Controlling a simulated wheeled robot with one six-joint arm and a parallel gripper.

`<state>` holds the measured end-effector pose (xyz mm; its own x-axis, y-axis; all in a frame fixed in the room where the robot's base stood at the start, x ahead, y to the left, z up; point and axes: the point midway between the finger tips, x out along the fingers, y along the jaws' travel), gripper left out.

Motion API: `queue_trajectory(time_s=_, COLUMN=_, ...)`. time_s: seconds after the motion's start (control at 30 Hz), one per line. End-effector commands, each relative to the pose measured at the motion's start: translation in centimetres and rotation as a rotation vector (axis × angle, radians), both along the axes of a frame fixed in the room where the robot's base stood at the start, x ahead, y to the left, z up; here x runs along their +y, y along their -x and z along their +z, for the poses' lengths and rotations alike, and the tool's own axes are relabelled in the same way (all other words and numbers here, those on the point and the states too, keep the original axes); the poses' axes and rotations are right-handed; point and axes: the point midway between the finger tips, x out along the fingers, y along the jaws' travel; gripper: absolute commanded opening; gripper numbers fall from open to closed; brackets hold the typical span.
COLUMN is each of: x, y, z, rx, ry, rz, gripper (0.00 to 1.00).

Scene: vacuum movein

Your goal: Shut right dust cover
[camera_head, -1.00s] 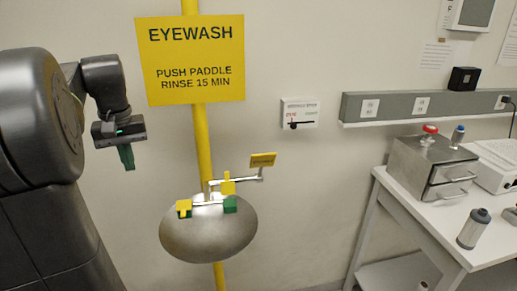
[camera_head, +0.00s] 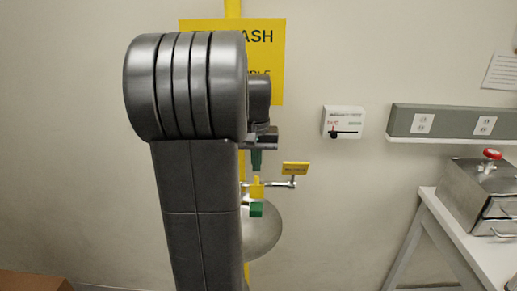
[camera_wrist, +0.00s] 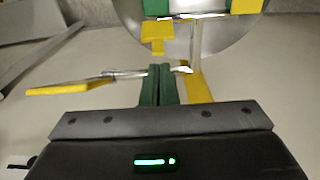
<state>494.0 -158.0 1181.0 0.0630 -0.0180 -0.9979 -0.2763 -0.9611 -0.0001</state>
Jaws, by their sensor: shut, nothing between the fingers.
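The eyewash has a steel bowl (camera_head: 264,232) with a green spray head (camera_head: 256,209). The yellow right dust cover (camera_head: 257,187) stands up, open, above this head. In the wrist view the cover (camera_wrist: 157,34) juts out beside its green head (camera_wrist: 158,7). My gripper (camera_head: 257,162) is shut and empty, its green fingertips appearing just above the raised cover in the head view. In the wrist view the fingertips (camera_wrist: 160,70) appear a little apart from the cover. The left head and its yellow cover (camera_wrist: 248,5) show at the wrist view's top edge; my arm hides them in the head view.
The yellow push paddle (camera_head: 295,168) on its metal rod stands right of the cover. A yellow pole and sign (camera_head: 266,50) rise behind my arm. A wall box (camera_head: 343,121) and a white bench (camera_head: 475,240) are to the right.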

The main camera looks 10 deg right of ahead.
Motion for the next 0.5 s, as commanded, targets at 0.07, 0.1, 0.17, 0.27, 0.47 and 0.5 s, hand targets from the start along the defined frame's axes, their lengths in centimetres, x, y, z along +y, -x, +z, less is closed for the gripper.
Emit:
queue_trajectory(time_s=0.07, x=0.0, y=0.0, z=-1.1, rx=0.003, ry=-0.001, rz=0.000, gripper=0.00)
queue_trajectory(time_s=0.1, x=0.0, y=-0.1, z=-1.5, rx=0.002, ry=-0.001, rz=0.000, gripper=0.00)
queue_trajectory(time_s=0.17, x=0.0, y=-0.1, z=-2.0, rx=0.001, ry=0.000, rz=0.000, gripper=0.00)
queue_trajectory(time_s=0.27, x=0.0, y=-0.1, z=-2.5, rx=0.000, ry=0.000, rz=0.000, gripper=0.00)
queue_trajectory(time_s=0.47, x=-0.1, y=-0.2, z=-2.6, rx=-0.001, ry=0.000, rz=0.000, gripper=0.00)
queue_trajectory(time_s=0.5, x=0.0, y=-0.2, z=-2.6, rx=0.000, ry=0.000, rz=0.000, gripper=0.00)
